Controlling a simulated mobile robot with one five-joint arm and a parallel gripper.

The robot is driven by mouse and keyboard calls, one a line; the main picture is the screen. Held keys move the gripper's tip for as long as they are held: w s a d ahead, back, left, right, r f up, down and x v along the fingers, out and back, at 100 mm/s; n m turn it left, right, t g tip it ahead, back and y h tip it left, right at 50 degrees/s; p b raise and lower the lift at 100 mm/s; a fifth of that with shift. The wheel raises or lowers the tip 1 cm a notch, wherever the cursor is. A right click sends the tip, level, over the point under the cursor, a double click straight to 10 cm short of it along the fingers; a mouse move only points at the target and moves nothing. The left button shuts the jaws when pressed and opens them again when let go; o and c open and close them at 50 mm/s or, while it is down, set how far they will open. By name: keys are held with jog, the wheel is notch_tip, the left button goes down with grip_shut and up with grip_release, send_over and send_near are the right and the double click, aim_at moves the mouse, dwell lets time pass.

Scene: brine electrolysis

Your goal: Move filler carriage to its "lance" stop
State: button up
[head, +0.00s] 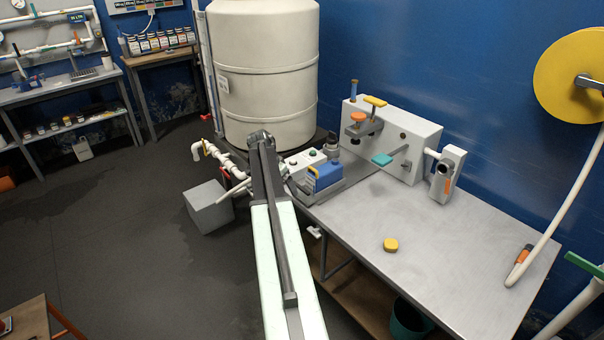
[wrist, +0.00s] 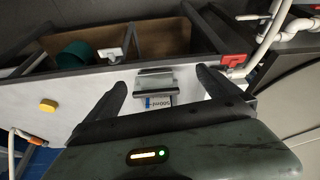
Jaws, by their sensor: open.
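A white filler-like unit (head: 415,145) stands at the back of the steel table against the blue wall. On its left is a grey bracket with an orange knob (head: 358,117); above it is a yellow handle (head: 375,101), and a teal paddle (head: 382,160) sticks out in front. I cannot tell for certain which part is the filler carriage, and no "lance" mark is readable. My gripper (wrist: 160,90) is open in the wrist view. Between its fingers, apart from them, shows a grey bar (wrist: 155,81) above a white and blue label (wrist: 158,101). My arm hides the gripper in the head view.
The steel table (head: 440,270) is mostly clear, with a yellow cap (head: 390,245) on it. A large cream tank (head: 265,75) and white pipes (head: 215,155) are behind my arm.

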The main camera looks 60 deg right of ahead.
jog(key=r+m, duration=0.1)
jog(key=r, duration=0.1)
send_over(301, 188)
jog(key=w+a, duration=0.1)
jog(key=a, duration=0.1)
jog(key=shift+f+m+b, duration=0.3)
jog(key=shift+f+b, duration=0.15)
jog(key=shift+f, duration=0.4)
jog(key=b+x, duration=0.6)
jog(key=x, duration=0.1)
jog(key=shift+s, duration=0.1)
jog(key=shift+r, duration=0.2)
